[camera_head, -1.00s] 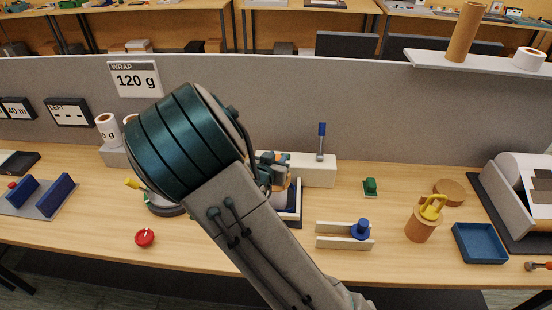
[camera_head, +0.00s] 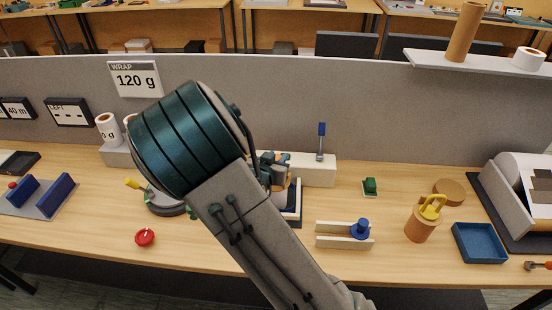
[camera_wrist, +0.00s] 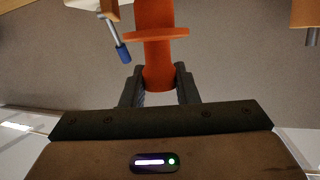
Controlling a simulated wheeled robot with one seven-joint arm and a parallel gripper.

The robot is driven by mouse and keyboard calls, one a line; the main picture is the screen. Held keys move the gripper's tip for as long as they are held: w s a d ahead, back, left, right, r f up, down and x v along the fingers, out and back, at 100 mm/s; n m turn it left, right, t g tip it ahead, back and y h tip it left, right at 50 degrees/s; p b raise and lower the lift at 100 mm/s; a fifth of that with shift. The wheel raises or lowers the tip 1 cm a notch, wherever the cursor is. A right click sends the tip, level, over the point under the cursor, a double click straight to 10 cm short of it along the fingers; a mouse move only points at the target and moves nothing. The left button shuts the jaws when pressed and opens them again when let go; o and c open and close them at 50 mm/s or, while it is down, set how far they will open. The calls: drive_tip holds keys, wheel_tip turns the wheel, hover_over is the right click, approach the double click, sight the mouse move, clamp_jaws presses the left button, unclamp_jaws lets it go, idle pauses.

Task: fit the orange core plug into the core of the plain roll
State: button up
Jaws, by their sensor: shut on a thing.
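The orange core plug (camera_wrist: 158,45) fills the upper middle of the wrist view, with a wide flange and a narrower body. My gripper (camera_wrist: 158,82) is shut on its lower end. In the head view my gripper (camera_head: 272,172) is mostly hidden behind my arm, near the cream block, and I cannot make out the plug there. No contact between plug and roll can be seen.
A cream block (camera_head: 318,171) with an upright blue-handled lever (camera_head: 321,142) stands close behind my gripper. A wooden rest with a blue knob (camera_head: 361,229), a brown cylinder with a yellow top (camera_head: 421,224) and a blue tray (camera_head: 479,243) stand right. A grey partition (camera_head: 380,110) rises behind.

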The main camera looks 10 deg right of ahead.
drive_tip(key=shift+f+b, duration=1.95)
drive_tip(key=shift+f, duration=0.35)
drive_tip(key=o, duration=1)
drive_tip(key=v, duration=1.4)
drive_tip(key=shift+d, duration=0.1)
